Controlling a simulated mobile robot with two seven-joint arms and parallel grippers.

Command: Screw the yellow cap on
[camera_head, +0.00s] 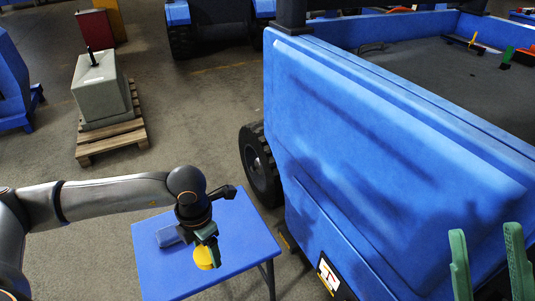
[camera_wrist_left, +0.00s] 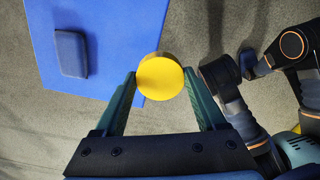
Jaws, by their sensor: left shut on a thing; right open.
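The yellow cap (camera_head: 203,258) is round and flat-faced. My left gripper (camera_head: 211,250) is shut on it and appears to hold it up near the front of the small blue table (camera_head: 178,285). In the left wrist view, the yellow cap (camera_wrist_left: 160,78) sits between the two green fingers of the left gripper (camera_wrist_left: 160,85), its yellow face towards the camera. My right gripper (camera_head: 487,262) is open and empty at the lower right, beside the big blue container. I cannot make out a part that fits the cap.
A dark blue box (camera_head: 170,236) lies on the table, also in the left wrist view (camera_wrist_left: 70,53). A large blue wheeled container (camera_head: 380,130) fills the right. A grey block (camera_head: 100,88) with a black rod stands on a wooden pallet (camera_head: 112,143). Open floor lies between.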

